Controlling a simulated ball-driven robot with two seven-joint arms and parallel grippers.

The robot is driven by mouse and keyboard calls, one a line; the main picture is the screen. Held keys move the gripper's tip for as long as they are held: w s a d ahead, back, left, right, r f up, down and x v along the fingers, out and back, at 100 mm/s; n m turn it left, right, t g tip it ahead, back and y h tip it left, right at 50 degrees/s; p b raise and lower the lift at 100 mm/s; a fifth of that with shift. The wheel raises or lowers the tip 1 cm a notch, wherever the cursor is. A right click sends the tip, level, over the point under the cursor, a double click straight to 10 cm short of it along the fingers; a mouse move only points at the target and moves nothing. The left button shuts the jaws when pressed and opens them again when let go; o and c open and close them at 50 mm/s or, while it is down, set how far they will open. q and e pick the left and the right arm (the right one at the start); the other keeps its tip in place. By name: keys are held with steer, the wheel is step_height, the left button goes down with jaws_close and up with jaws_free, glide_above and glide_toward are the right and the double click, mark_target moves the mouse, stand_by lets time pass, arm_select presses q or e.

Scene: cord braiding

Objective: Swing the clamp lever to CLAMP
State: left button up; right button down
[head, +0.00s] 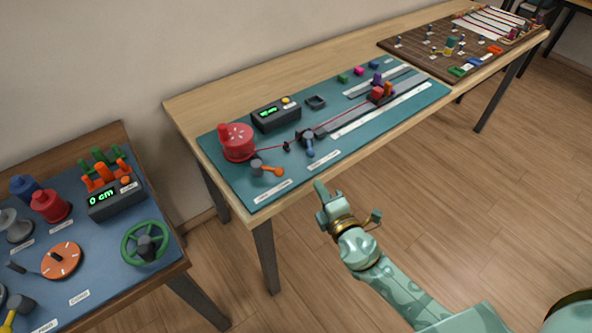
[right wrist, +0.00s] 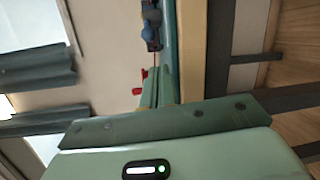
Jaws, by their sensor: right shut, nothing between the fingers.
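My right gripper (head: 320,188) is shut and empty, in front of the table's front edge and apart from both levers. The right wrist view shows its green fingers (right wrist: 158,88) with a dark blue part (right wrist: 150,30) beyond. My left gripper is out of view.
A red spool (head: 238,142), a black display box (head: 276,114) and a grey rail with red and orange blocks (head: 381,93) share the board. A left table holds spools, a green handwheel (head: 145,243) and an orange dial (head: 62,260). Open floor lies before the tables.

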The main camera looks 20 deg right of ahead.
mark_target(306, 168)
steer(key=w, duration=0.6)
steer(key=w+a, duration=0.1)
steer(key=w, duration=0.2)
steer(key=shift+w+r+b, duration=0.1)
steer(key=shift+b, duration=0.3)
steer(key=shift+w, duration=0.45)
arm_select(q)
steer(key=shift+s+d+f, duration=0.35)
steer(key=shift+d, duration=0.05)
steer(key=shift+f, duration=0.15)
arm_select(e)
steer(key=shift+s+d, duration=0.1)
arm_select(q)
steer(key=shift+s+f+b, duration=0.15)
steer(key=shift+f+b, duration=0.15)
steer(key=shift+b, duration=0.25)
arm_select(e)
steer(key=shift+d+n+y, duration=0.15)
steer(key=shift+n+y, duration=0.25)
steer(key=shift+y, duration=0.1)
